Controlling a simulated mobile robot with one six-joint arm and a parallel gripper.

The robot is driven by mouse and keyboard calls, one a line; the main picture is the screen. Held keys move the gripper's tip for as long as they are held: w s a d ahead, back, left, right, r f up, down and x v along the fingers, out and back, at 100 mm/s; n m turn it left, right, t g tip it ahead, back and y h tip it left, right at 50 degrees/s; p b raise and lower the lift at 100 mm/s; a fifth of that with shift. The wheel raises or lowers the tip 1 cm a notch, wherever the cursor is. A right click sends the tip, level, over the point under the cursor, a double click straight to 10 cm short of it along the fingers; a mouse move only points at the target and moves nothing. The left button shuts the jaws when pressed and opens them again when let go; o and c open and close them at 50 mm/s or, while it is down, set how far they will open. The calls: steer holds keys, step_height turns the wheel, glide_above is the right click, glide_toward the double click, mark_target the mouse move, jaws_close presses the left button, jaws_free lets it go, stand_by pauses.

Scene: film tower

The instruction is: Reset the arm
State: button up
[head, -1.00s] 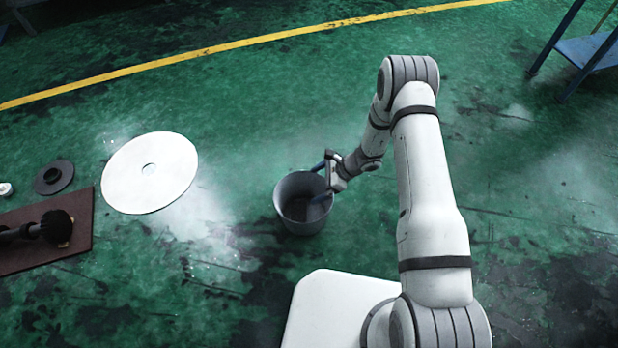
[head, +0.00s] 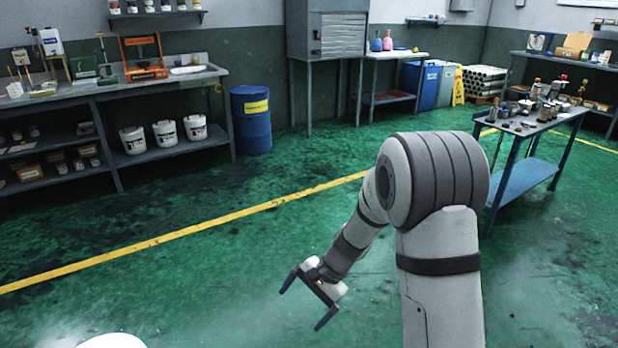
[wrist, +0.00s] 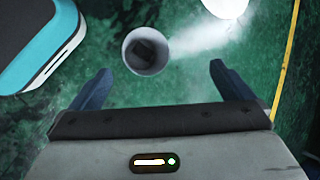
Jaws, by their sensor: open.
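My gripper (head: 306,302) is raised over the green floor in the head view, fingers spread apart with nothing between them. In the wrist view my gripper (wrist: 155,85) also shows open and empty. Beyond its fingertips, in the wrist view, a grey bucket (wrist: 131,62) stands on the floor with a dark object (wrist: 147,52) inside, too small to name. The bucket is outside the head view now.
A blue workbench (head: 525,182) crowded with items stands at the right. A blue barrel (head: 251,120) and a shelved counter (head: 110,87) line the back wall. Part of a white disc (head: 112,341) lies on the floor.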

steer(key=s+d+r+n+t+h+p, duration=0.1)
steer(key=s+d+r+p, duration=0.4)
steer(key=r, duration=0.6)
steer(key=s+d+r+n+t+h+p, duration=0.1)
steer(key=s+d+r+n+h+p, duration=0.2)
steer(key=r, duration=0.9)
steer(key=s+d+r+n+t+h+p, duration=0.2)
steer(key=s+d+r+n+p, duration=0.1)
steer(key=s+d+r+p, duration=0.5)
step_height(320, 180, up, 4)
steer(key=shift+s+r, duration=0.1)
steer(key=shift+s, duration=1.1)
steer(key=shift+s+d, duration=0.15)
steer(key=shift+s, duration=0.05)
steer(key=shift+c, duration=0.3)
